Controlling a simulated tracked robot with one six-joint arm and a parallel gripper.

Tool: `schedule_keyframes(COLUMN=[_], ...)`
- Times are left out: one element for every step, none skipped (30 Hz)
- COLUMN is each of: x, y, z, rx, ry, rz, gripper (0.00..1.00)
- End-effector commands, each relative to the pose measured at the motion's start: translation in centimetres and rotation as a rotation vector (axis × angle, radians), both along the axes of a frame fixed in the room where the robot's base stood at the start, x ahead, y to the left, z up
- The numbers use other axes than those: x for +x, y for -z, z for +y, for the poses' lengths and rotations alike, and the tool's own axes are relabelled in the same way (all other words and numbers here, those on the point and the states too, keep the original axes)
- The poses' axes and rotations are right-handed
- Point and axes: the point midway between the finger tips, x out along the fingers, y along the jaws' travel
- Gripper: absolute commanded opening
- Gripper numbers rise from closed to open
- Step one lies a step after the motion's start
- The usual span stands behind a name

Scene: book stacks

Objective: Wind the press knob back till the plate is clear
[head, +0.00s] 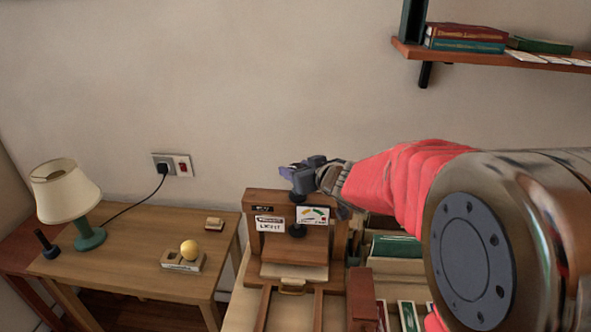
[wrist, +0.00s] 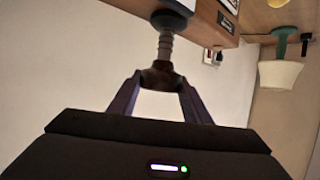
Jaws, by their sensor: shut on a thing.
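The wooden book press (head: 257,243) stands on the table below my arm. Its dark knob (wrist: 160,76) tops a ridged screw (wrist: 166,47) that enters the wooden crossbeam. My gripper (head: 305,172) is above the press; in the wrist view my gripper (wrist: 160,95) has one finger on each side of the knob and is shut on it. A dark round part (head: 297,231) shows under the crossbeam, over the pale bed (head: 294,271); I cannot tell whether it is the plate or what it touches. The knob is partly hidden by the gripper in the head view.
A gauge card (head: 313,215) and lettered label (head: 270,224) are on the press front. Green books (head: 397,246) stand right of it. A wall shelf (head: 480,59) is upper right.

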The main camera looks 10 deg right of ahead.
Motion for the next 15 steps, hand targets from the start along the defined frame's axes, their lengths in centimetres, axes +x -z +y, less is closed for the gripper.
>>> schedule_keyframes(x=[-0.02, -0.03, -0.03, -0.03, -0.03, -0.02, -0.02, -0.02, -0.02, -0.03, -0.01, -0.01, -0.01, 0.0, 0.0], y=[-0.01, -0.01, 0.0, -0.01, -0.01, -0.01, -0.01, -0.01, 0.01, 0.01, 0.02, 0.03, 0.02, 0.02, 0.04], z=[0.15, 0.08, 0.0, -0.04, -0.08, -0.13, -0.15, -0.18, -0.21, -0.25, -0.26, -0.28, -0.29, -0.3, -0.35], rx=[0.002, 0.002, 0.002, 0.002, 0.003, 0.003, 0.003, 0.003, 0.002, 0.002, 0.002, 0.002, 0.003, 0.003, 0.002], ry=[-0.011, -0.013, -0.015, -0.016, -0.017, -0.019, -0.021, -0.024, -0.027, -0.031, -0.035, -0.042, -0.048, -0.053, -0.062], rz=[-0.002, -0.003, -0.003, -0.003, -0.003, -0.003, -0.003, -0.003, -0.002, -0.003, -0.002, -0.003, -0.002, -0.002, -0.002], gripper=[0.22, 0.22, 0.22, 0.22, 0.22, 0.22, 0.22, 0.22, 0.22, 0.22, 0.22, 0.22, 0.22, 0.22, 0.22])
